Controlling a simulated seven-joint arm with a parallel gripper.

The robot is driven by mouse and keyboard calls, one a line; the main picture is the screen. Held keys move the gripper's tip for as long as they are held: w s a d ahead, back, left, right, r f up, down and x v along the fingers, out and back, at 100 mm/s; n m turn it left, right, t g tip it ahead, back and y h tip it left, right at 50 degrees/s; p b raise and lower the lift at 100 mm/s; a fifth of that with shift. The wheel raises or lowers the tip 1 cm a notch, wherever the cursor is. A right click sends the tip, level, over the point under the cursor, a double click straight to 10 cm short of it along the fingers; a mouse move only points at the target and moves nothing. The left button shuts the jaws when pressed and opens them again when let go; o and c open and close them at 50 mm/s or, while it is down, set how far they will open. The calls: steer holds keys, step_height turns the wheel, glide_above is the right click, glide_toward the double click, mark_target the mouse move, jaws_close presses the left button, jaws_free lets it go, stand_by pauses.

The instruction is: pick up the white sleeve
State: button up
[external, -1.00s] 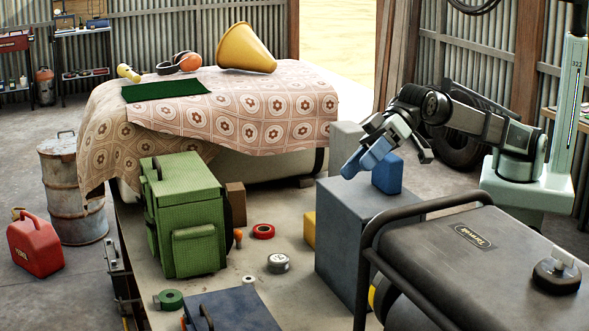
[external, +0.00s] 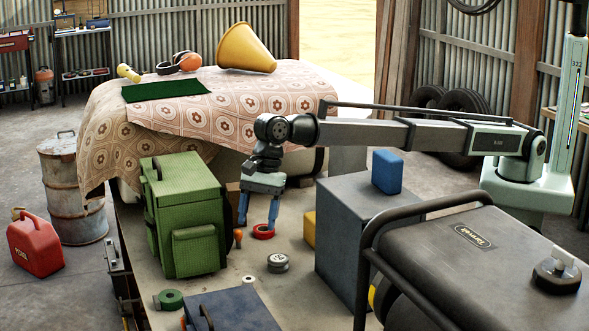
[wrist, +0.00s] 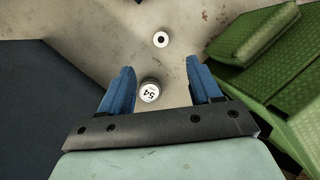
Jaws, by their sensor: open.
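The white sleeve (external: 248,281) is a small white ring with a dark hole, standing on the bench top near the front. It also shows in the wrist view (wrist: 160,39), near the top and beyond my fingertips. My gripper (external: 258,222) points down with blue fingers, open and empty, above the bench and farther back than the sleeve. In the wrist view, a round grey-and-white tin (wrist: 149,90) marked 54 appears between the fingers (wrist: 164,82), below them. Nothing hides the sleeve.
A green bag (external: 190,220) stands left of my gripper. A grey box (external: 350,225) with a blue block (external: 387,172) on it stands right. A red tape roll (external: 263,232), a green roll (external: 170,299) and a dark blue case (external: 232,312) are on the bench.

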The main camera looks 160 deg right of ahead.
steer(key=f+m, duration=0.1)
steer(key=m, duration=0.1)
glide_above(249, 278)
steer(key=s, duration=0.2)
steer(key=shift+g+y, duration=0.3)
steer(key=shift+g, duration=0.1)
step_height(249, 278, down, 9)
steer(key=shift+a+r, duration=0.15)
steer(key=shift+w+x, duration=0.15)
steer(key=shift+x, duration=1.2)
steer(key=shift+w+x, duration=0.15)
steer(key=shift+x, duration=1.2)
steer(key=shift+r, duration=0.1)
steer(key=c, duration=1.1)
steer(key=shift+r, duration=0.1)
